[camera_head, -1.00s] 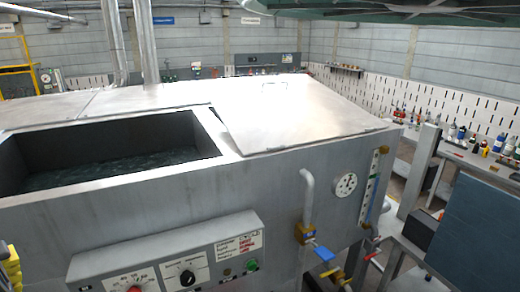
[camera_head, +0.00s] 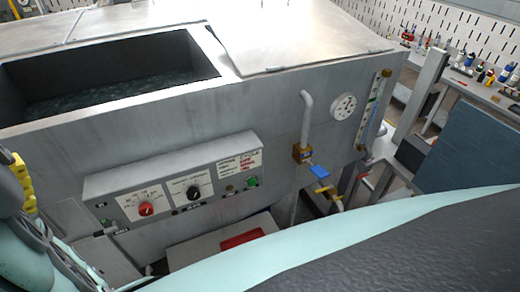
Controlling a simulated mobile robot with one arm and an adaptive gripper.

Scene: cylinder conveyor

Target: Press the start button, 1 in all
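A control panel (camera_head: 120,190) is mounted on the front of a grey metal tank. A green button (camera_head: 252,181) sits near its right end, below a small label with red text. It looks like the start button, but its lettering is too small to read. A red knob (camera_head: 146,209) and a black knob (camera_head: 193,192) sit to its left on white dials. My gripper's fingertips cannot be made out. Teal and dark parts of my own body show at the left edge and across the bottom right. Nothing is seen touching the green button.
The tank's open basin (camera_head: 110,95) holds dark liquid. A pipe with a blue-handled valve (camera_head: 319,171) and a round gauge (camera_head: 343,106) are right of the panel. Below the panel is a grey box with a red patch (camera_head: 241,239). A shelf with bottles (camera_head: 480,75) is at the right.

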